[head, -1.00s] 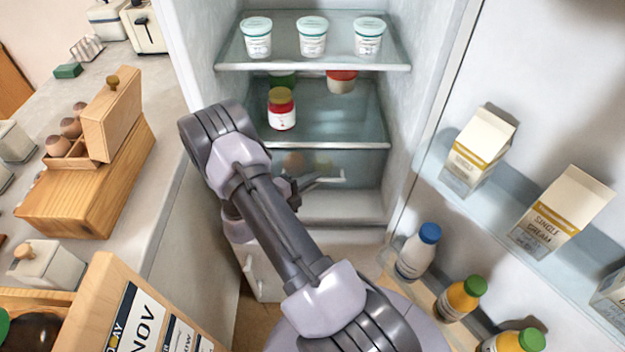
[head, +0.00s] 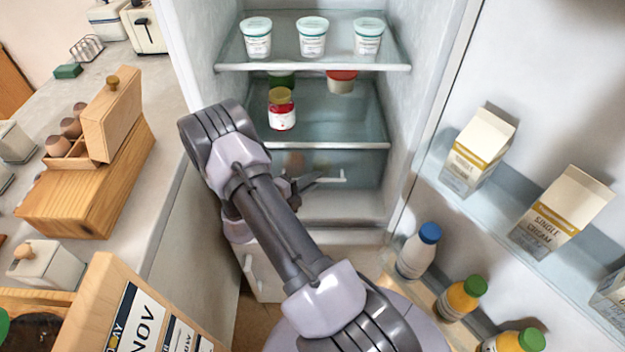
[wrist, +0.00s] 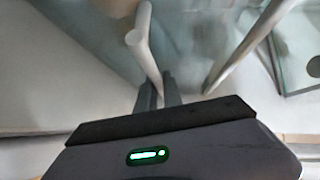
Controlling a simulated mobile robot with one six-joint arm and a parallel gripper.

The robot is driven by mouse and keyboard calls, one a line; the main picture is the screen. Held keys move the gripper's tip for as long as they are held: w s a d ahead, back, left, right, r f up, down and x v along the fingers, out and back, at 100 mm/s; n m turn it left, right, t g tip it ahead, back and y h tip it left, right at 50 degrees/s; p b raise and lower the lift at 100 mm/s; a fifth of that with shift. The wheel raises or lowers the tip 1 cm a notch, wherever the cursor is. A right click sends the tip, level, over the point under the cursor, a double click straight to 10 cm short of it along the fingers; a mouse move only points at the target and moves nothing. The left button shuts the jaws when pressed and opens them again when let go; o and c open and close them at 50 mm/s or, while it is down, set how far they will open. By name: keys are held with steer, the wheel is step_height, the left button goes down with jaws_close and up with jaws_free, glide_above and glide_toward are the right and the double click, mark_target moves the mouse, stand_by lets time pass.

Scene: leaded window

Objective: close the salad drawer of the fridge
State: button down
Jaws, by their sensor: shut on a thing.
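The clear salad drawer (head: 362,166) sits at the bottom of the fridge, under the lower glass shelf. Its front looks close to level with the shelf's front edge; I cannot tell whether a small gap is left. Its pale bar handle (head: 335,179) runs across the front. My gripper (head: 305,184) is at the left part of this handle, partly hidden by my arm. In the wrist view the dark fingers (wrist: 159,90) are close together on a pale bar (wrist: 148,50), which looks like the handle.
The open fridge door on the right holds cartons (head: 480,150) and bottles (head: 418,250). A counter (head: 160,180) is at the left.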

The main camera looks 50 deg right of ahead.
mark_target(310, 169)
stand_by(0.3)
steer(key=w+d, duration=0.2)
steer(key=d, duration=0.1)
steer(key=shift+w+d, duration=0.15)
steer(key=shift+w, duration=0.25)
steer(key=shift+w+r, duration=0.1)
steer(key=c, duration=1.5)
jaws_free()
steer(key=shift+d, duration=0.1)
